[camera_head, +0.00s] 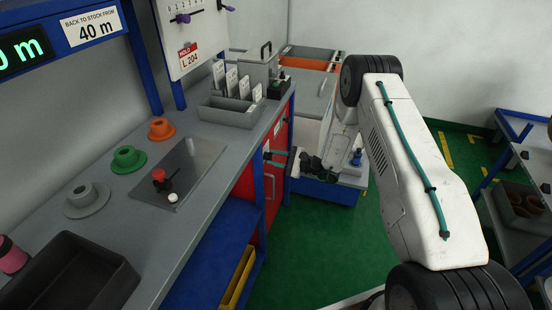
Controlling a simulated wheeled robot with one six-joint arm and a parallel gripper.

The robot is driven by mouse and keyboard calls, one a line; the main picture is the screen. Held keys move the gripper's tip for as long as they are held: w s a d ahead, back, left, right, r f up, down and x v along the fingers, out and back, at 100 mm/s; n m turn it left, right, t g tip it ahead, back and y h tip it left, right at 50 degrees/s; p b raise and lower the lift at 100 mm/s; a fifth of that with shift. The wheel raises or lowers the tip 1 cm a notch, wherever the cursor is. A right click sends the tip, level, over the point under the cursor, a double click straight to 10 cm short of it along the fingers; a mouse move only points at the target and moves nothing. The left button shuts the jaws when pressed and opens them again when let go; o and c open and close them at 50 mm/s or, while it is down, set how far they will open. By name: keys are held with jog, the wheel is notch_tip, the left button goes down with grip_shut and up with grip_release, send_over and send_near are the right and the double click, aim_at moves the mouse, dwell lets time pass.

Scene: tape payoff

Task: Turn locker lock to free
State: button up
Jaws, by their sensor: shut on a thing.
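The red locker (275,186) is set under the far end of the workbench, its door facing right. My gripper (269,156) reaches left to the upper part of the door. Its teal fingers are closed around the small dark locker lock (266,155). The lock is tiny here and partly hidden by the fingers, so its marking and turn angle cannot be read. A pale door handle (269,186) shows just below the gripper.
The workbench (205,140) holds coloured spools, a metal plate with a red knob (158,174), a black tray (70,275) and a card holder (230,110). A blue-framed rack (520,130) stands at right. Green floor between is mostly clear.

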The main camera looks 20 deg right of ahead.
jog(key=n, duration=0.9)
jog(key=shift+s+a+f, duration=0.1)
jog(key=shift+f, duration=0.05)
jog(key=shift+n, duration=0.4)
jog(key=o, duration=1)
jog(key=v, duration=0.8)
